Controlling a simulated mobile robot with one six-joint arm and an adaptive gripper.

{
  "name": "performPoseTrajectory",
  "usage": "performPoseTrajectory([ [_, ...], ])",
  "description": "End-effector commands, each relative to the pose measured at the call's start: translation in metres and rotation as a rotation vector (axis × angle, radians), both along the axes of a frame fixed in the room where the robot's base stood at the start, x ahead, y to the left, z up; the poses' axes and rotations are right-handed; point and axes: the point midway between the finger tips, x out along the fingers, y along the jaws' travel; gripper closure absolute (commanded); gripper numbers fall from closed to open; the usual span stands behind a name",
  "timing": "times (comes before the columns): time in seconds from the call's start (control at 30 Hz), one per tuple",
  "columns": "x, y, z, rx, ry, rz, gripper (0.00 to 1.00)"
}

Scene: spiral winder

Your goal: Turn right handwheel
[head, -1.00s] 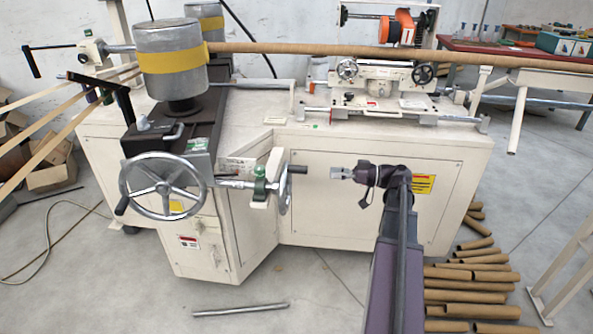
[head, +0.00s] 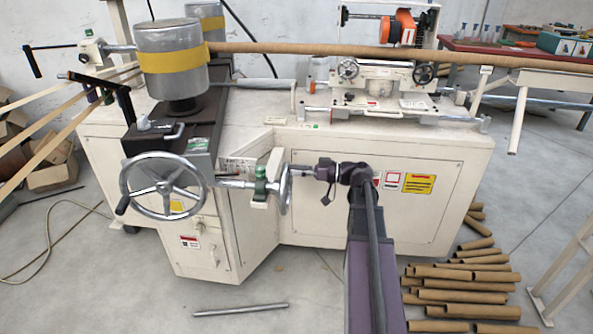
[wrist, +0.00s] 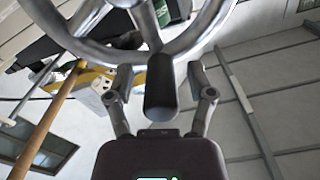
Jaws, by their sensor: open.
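The right handwheel (head: 285,191) is a metal wheel seen nearly edge-on in the head view, on a shaft at the front of the cream machine. Its rim and spokes fill the top of the wrist view (wrist: 143,45). Its black handle (wrist: 160,88) points toward my wrist camera. My gripper (head: 303,171) is at the handle, on the wheel's right side. In the wrist view my gripper (wrist: 160,76) is open, with one finger on each side of the handle and a visible gap on both sides. In the head view the fingers largely hide the handle.
A larger left handwheel (head: 163,187) stands to the left on the same machine (head: 330,180). A green clamp (head: 260,182) sits on the shaft between the wheels. Cardboard tubes (head: 460,290) lie on the floor at right; a metal bar (head: 240,309) lies in front.

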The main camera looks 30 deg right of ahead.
Motion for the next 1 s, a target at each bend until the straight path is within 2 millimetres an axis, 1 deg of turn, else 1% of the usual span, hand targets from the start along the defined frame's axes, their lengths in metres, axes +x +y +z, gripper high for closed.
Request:
performPoseTrajectory([
  [0.37,0.0019,0.0024,0.0,0.0,0.0,-0.001,0.3],
  [0.4,0.0018,0.0023,0.0,0.0,0.0,-0.001,0.33],
  [0.47,0.0017,0.0022,0.0,0.0,0.0,-0.001,0.51],
  [0.5,0.0017,0.0022,0.0,0.0,0.0,-0.001,0.63],
  [0.57,0.0017,0.0021,0.0,0.0,0.0,-0.001,0.81],
  [0.6,0.0017,0.002,0.0,0.0,0.0,-0.001,0.93],
  [0.63,0.0017,0.002,0.0,0.0,0.0,-0.001,1.0],
  [1.0,0.0016,0.0053,-0.0002,-0.006,-0.009,0.003,1.0],
])
